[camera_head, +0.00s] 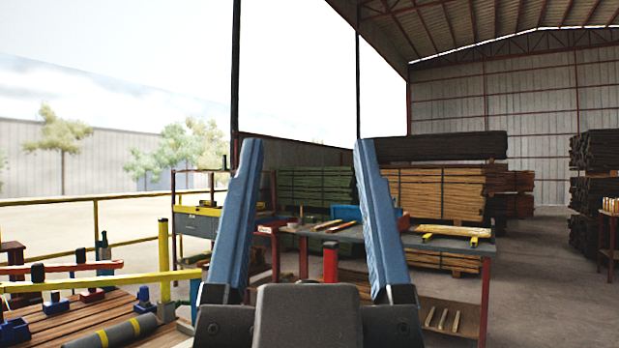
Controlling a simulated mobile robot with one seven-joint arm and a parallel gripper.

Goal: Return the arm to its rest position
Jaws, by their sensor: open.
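My gripper (307,160) fills the lower middle of the head view. Its two blue fingers point up and stand wide apart. Nothing is between the fingertips; the background shows through the gap. The dark gripper body is at the bottom edge of the view. No autoclave can be made out in this view.
A grey workbench (460,243) with wooden pieces stands ahead, behind my gripper. Lumber stacks (435,193) are farther back. At lower left, a wooden table (75,318) holds clamps and a dark roller (112,333). A yellow railing (130,242) runs at left. Open floor (550,270) lies at right.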

